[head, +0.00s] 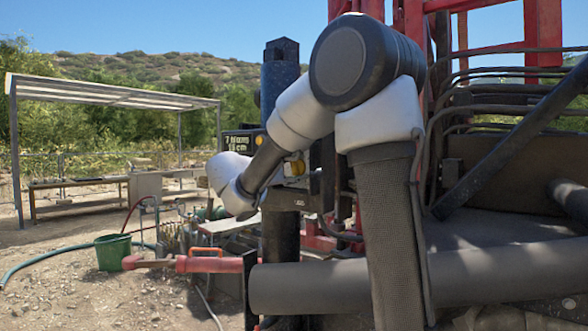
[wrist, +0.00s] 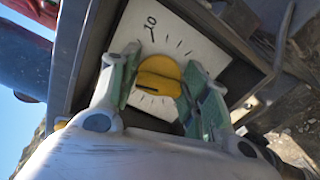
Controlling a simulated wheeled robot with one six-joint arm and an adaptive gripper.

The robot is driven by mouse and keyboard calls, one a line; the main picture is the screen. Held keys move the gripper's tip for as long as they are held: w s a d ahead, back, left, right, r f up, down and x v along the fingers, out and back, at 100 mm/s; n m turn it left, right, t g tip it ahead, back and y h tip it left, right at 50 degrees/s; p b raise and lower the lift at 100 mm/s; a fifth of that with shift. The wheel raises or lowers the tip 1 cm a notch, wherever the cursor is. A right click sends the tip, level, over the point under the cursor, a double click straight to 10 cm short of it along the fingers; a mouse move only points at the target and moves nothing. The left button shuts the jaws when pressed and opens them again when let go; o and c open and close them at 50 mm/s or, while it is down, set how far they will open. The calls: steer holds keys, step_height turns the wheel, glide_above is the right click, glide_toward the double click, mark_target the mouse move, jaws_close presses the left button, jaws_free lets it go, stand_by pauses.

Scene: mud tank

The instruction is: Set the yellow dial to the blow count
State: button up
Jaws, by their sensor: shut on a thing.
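The yellow dial (wrist: 158,72) is in the wrist view, on a white dial plate (wrist: 190,38) with black tick marks and the number 10 near its upper part. A dark mark shows on the dial's lower side; which tick it points to I cannot tell. My gripper (wrist: 160,78) has a green-padded finger on each side of the dial and is shut on it. In the head view a black sign (head: 240,141) reads about "7 blows 15 cm". My arm hides most of the gripper there.
A red drilling rig frame (head: 412,22) with dark hoses stands at the right. A green bucket (head: 113,252) and a red-handled tool (head: 195,264) are at the lower left. A shade frame with a bench (head: 80,184) stands farther back on open gravel.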

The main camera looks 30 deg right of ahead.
steer(key=shift+m, duration=0.4)
steer(key=shift+f, duration=0.1)
steer(key=o, duration=0.9)
steer(key=v, duration=1.2)
